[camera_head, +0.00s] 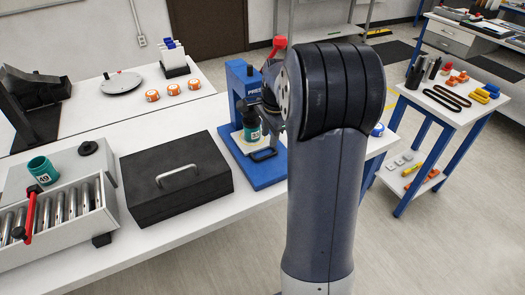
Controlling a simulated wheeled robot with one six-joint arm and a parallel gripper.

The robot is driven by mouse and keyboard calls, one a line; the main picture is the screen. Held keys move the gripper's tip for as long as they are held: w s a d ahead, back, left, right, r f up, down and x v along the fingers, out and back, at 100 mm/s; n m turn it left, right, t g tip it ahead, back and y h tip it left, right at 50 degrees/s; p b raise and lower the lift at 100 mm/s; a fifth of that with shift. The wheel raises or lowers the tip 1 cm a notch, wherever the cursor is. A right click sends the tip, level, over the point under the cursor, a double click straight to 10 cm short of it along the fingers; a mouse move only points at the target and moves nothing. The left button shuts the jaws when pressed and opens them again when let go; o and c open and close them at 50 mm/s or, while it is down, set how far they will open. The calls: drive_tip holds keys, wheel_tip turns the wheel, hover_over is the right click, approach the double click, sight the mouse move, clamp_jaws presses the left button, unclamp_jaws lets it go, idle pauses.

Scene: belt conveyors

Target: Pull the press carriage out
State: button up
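The blue press (236,90) stands on the white bench left of my arm, with a red-knobbed lever (279,42) on top. Its press carriage (240,143) is a pale plate low on the blue base, with a black handle (263,155) at its front. A dark teal jar (252,132) with a black top and a number label stands upright on the carriage, under the press head. My large arm link covers the right side of the press. My gripper is not visible; whether it touches the handle cannot be seen.
A black case (176,187) with a grey handle lies left of the press. Further left is a roller conveyor (60,220) with a red lever and a teal jar (41,170). A parts cart (430,115) stands right. The bench front before the press is narrow.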

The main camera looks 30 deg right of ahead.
sight(266, 156)
drive_tip(key=f, duration=0.2)
drive_tip(key=w+f, duration=0.1)
drive_tip(key=f, duration=0.5)
drive_tip(key=shift+w+a+f+p, duration=0.1)
drive_tip(key=shift+w+f+p, duration=0.1)
drive_tip(key=shift+p, duration=0.15)
clamp_jaws()
